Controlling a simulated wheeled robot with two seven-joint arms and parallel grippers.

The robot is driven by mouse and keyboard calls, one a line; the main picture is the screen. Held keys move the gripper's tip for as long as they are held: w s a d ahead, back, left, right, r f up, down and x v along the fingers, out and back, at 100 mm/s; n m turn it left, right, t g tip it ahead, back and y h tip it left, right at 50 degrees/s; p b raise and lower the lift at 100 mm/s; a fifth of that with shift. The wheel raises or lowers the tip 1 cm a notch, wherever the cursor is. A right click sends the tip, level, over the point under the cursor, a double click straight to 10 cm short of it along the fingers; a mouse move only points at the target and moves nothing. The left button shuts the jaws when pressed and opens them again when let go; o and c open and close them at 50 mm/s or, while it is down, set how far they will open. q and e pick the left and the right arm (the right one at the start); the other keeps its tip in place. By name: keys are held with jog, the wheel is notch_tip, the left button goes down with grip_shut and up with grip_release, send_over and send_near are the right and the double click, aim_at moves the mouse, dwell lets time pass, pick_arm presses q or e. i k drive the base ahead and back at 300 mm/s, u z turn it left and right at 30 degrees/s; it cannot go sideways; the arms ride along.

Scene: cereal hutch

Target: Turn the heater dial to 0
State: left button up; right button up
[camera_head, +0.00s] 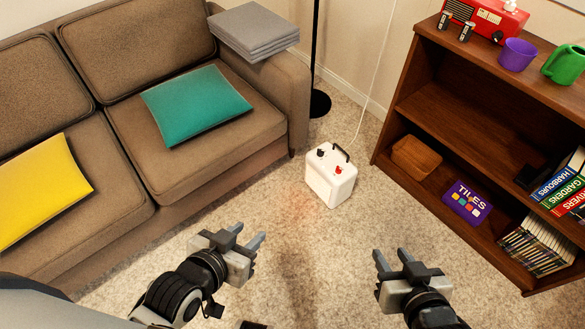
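A white box-shaped heater (328,187) stands on the carpet between the sofa and the bookshelf. On its top are a black dial (321,153), a red dial (338,170) and a black handle. The dials' markings are too small to read. My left gripper (249,237) is open and empty, in front of the heater and to its left. My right gripper (391,257) is open and empty, in front of the heater and to its right. Neither gripper touches the heater.
A brown sofa (95,160) with yellow and teal cushions and a folded grey blanket fills the left. A wooden bookshelf (390,165) with books, a purple box and a red radio stands right. A white cord (370,85) rises behind the heater near a black lamp base (319,103). The carpet before the heater is clear.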

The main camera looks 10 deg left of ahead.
aim_at(320, 152)
jog(key=z, duration=1.9)
jog(key=i, duration=1.8)
jog(key=u, duration=3.5)
